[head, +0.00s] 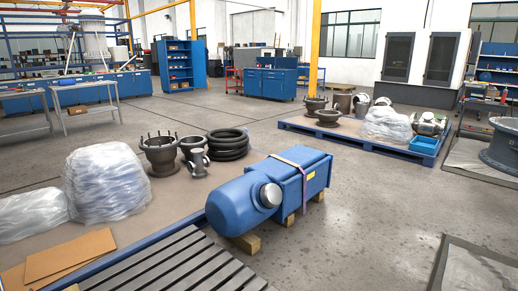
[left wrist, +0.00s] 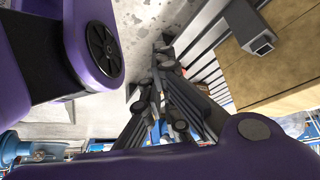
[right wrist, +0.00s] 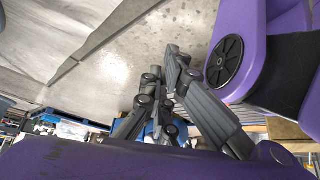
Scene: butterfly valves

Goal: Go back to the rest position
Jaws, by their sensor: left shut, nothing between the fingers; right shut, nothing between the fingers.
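My left gripper (left wrist: 163,85) shows in the left wrist view, with its dark fingers together and nothing between them. My right gripper (right wrist: 162,90) shows in the right wrist view, also shut and empty. Purple links of my own arms fill parts of both wrist views. Neither gripper shows in the head view. No butterfly valve is in contact with either gripper.
In the head view a blue motor unit (head: 262,196) rests on wooden blocks beside a slatted grey surface (head: 180,266). Plastic-wrapped bundles (head: 108,182) stand at left. A blue pallet (head: 424,158) with parts stands behind.

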